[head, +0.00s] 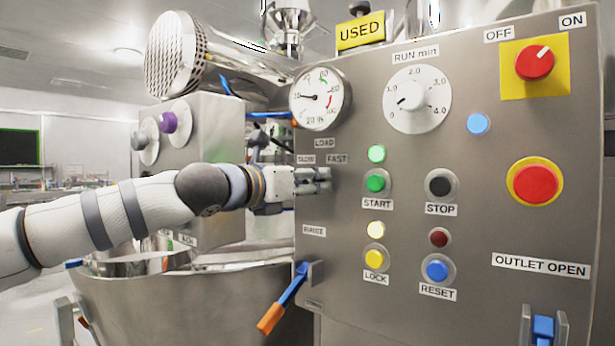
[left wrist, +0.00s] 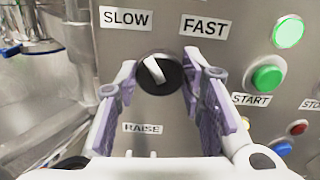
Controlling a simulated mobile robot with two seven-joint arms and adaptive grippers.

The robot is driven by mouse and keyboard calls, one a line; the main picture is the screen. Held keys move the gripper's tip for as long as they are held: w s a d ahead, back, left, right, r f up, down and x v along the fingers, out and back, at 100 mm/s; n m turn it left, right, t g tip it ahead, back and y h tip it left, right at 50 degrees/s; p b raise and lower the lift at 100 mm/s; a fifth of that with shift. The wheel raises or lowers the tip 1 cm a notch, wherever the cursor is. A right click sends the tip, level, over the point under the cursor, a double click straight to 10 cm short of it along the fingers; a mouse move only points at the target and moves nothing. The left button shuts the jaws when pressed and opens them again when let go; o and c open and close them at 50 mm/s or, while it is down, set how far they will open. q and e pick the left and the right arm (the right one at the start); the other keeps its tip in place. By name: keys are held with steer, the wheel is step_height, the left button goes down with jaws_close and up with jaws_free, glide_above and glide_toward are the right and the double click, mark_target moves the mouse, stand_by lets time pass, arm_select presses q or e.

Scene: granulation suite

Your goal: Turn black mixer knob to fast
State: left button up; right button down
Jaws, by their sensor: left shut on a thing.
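The black mixer knob (left wrist: 172,77) shows in the left wrist view, a round black dial with a white pointer bar. The bar is tilted, its upper end leaning left toward the SLOW label (left wrist: 128,18). The FAST label (left wrist: 205,27) is up and right of the knob. My left gripper (left wrist: 160,82) has its purple-padded fingers on both sides of the knob, shut on it. In the head view my left gripper (head: 324,181) is at the panel just below the SLOW and FAST labels and hides the knob. My right gripper is not in view.
The green START button (head: 375,184) is close to the right of my left gripper. A blue lever with an orange end (head: 284,300) juts out below. A steel bowl (head: 190,310) stands below my left arm. A RUN min dial (head: 417,99) is above.

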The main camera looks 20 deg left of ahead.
arm_select(q)
steer(key=m+p, duration=0.3)
steer(key=m, duration=0.8)
steer(key=shift+r+m, duration=0.15)
steer(key=shift+m, duration=0.25)
steer(key=shift+m+p, duration=0.45)
steer(key=shift+m, duration=1.35)
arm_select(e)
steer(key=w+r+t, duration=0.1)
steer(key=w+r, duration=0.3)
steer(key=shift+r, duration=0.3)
arm_select(q)
steer(key=o, duration=1.1)
steer(key=shift+o, duration=0.2)
